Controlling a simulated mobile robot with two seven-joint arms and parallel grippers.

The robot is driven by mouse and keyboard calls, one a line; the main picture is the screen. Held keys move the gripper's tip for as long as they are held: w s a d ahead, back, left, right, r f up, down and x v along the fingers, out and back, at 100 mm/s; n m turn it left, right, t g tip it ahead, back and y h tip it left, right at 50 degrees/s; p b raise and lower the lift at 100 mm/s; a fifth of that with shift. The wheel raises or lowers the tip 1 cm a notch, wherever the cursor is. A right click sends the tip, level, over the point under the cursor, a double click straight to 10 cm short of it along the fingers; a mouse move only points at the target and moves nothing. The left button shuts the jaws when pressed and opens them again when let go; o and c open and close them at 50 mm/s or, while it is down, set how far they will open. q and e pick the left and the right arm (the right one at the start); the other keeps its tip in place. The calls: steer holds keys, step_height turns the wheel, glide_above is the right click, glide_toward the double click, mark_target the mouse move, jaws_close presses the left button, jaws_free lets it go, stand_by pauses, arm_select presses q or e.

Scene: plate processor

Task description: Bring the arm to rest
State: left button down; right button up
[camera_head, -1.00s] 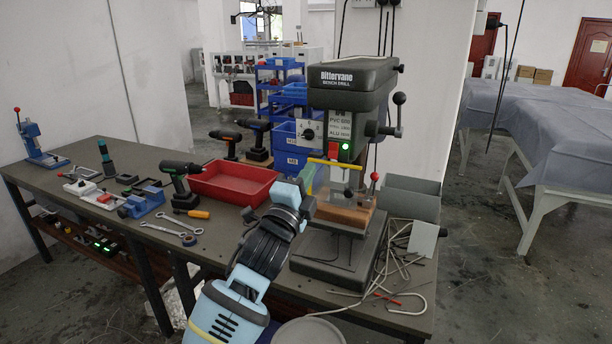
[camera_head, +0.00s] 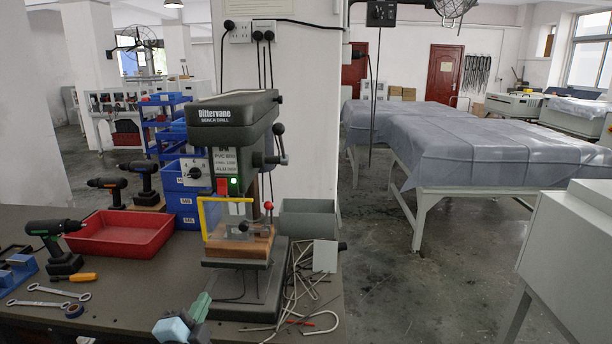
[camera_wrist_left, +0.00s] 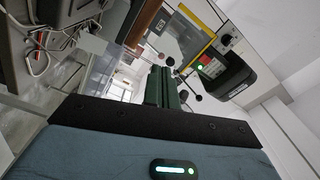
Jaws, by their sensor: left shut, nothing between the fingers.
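My left gripper (camera_head: 203,303) shows at the bottom of the head view, low in front of the bench drill (camera_head: 235,120). Its dark green fingers are together and hold nothing. In the left wrist view the shut fingers (camera_wrist_left: 164,85) point away from the camera, with the drill's dark head (camera_wrist_left: 232,80) to their right. The gripper looks apart from the drill. Most of my left arm lies below the head view. My right gripper is in neither view.
The yellow-framed guard (camera_head: 204,222) stands in front of a wooden block (camera_head: 238,244) on the drill. A red tray (camera_head: 118,234), a cordless drill (camera_head: 55,243) and wrenches (camera_head: 50,298) lie left. Loose cables (camera_head: 305,275) lie right of the drill base. Floor (camera_head: 385,240) beyond the bench is open.

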arm_select(q)
steer(key=s+f+n+g, duration=0.4)
steer(key=s+f, duration=0.7)
steer(key=f, duration=0.3)
steer(key=s+f+n+g, duration=0.2)
steer(key=s+f, duration=0.3)
steer(key=s, duration=0.4)
steer(key=s+d+f+n+g, duration=0.1)
steer(key=s+f+n+g, duration=0.1)
steer(key=s+f, duration=0.3)
steer(key=s+f+n+g+p, duration=0.1)
steer(key=s+f+n, duration=0.3)
steer(key=s, duration=1)
steer(key=shift+d+f+g+h, duration=0.4)
steer(key=shift+f, duration=0.3)
